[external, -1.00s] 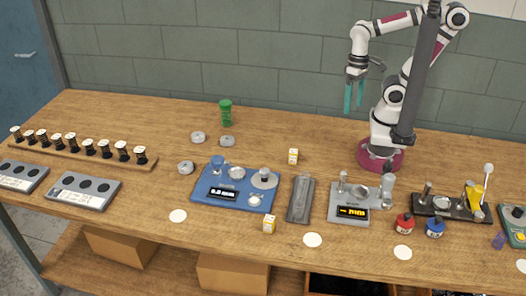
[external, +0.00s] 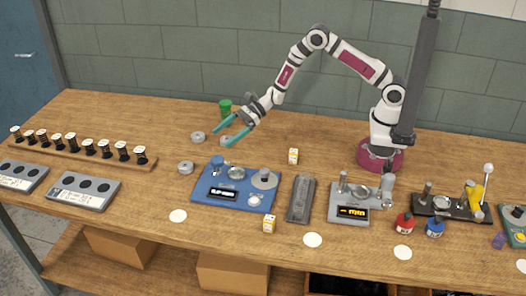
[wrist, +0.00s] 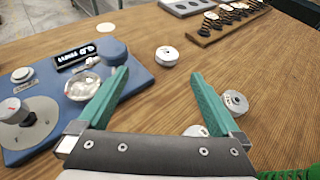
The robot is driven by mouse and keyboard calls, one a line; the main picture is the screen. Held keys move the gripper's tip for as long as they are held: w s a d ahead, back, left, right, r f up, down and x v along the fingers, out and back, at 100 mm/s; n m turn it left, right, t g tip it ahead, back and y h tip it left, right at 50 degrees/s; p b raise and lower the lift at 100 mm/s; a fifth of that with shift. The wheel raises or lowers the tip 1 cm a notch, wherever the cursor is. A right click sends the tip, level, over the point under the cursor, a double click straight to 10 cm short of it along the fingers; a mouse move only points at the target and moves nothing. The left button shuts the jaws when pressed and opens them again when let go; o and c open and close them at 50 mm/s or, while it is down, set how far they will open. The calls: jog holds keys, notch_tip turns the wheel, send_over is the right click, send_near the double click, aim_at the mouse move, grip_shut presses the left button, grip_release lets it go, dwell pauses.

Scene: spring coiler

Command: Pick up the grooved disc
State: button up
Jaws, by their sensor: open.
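Three small grey discs lie on the wooden table. One disc (wrist: 235,102), just right of the right finger in the wrist view, seems to have a groove around its side; it looks like the back-left disc (external: 198,137) in the external view. A plain-sided disc (wrist: 167,55) lies farther ahead, left of the blue device in the external view (external: 185,167). My gripper (external: 219,138) is open and empty, teal fingers tilted down above the discs (wrist: 160,75).
A blue device (external: 237,187) with a display stands in front of the discs. A wooden rack (external: 85,150) of black-and-white pieces is at the left. Table between rack and discs is clear.

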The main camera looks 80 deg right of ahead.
send_near(186, 164)
jog(key=w+a, duration=0.1)
jog(key=w+a+f, duration=0.1)
jog(key=shift+a+f+m, duration=0.15)
jog(key=shift+a+m, duration=0.25)
jog(key=x, duration=0.5)
jog(key=shift+w+f, duration=0.15)
jog(key=shift+w, duration=0.25)
jog(key=shift+c, duration=0.2)
grip_shut()
